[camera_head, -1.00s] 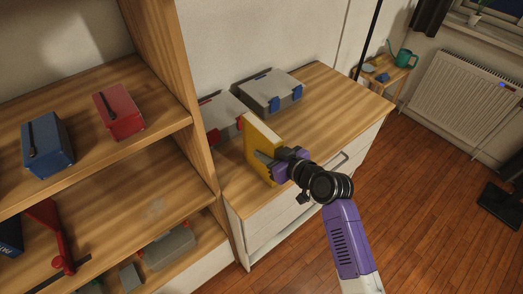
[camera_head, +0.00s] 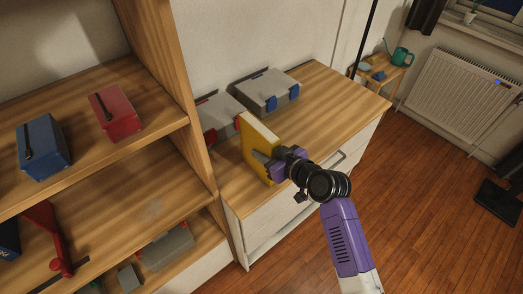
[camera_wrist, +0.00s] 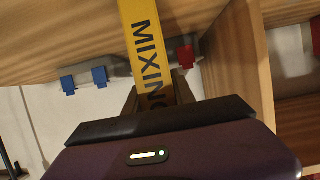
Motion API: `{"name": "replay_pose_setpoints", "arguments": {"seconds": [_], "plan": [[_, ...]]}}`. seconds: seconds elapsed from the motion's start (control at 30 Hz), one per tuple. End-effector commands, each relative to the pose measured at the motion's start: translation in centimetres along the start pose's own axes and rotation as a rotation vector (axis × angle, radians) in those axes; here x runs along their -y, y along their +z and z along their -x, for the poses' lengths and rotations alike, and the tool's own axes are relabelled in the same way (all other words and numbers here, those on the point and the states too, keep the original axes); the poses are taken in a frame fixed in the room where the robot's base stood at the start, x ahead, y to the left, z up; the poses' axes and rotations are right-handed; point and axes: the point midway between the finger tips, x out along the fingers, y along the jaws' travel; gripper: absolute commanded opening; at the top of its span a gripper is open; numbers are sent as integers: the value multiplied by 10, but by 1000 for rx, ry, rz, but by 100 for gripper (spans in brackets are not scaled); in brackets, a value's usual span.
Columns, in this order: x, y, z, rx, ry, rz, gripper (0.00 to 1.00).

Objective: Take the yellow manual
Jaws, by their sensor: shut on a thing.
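The yellow manual (camera_head: 259,140) is upright over the near left part of the dresser top, beside the shelf's side panel. My gripper (camera_head: 270,163) is shut on it from the right, low on its near edge. In the wrist view the manual's yellow spine (camera_wrist: 142,42) reads "MIXIN", with the rest of the word hidden by my gripper (camera_wrist: 155,100). Whether the manual's bottom touches the dresser top cannot be told.
Two grey cases stand behind on the dresser top, one with blue latches (camera_head: 267,91) and one with red latches (camera_head: 221,118). The wooden shelf (camera_head: 170,100) at left holds a red box (camera_head: 117,110) and a blue box (camera_head: 44,146). The dresser's right part (camera_head: 335,95) is clear.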

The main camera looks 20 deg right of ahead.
Motion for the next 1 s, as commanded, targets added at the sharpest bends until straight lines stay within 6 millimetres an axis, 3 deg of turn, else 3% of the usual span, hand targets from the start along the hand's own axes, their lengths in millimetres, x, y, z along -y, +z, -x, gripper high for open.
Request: {"name": "replay_pose_setpoints", "arguments": {"seconds": [0.33, 0.7, 1.0], "plan": [[-1, -31, 11, -9, 2, 4, 0], [-1, -120, 48, -12, 2, 5, 0], [0, -172, 70, -8, 1, 3, 0]]}}
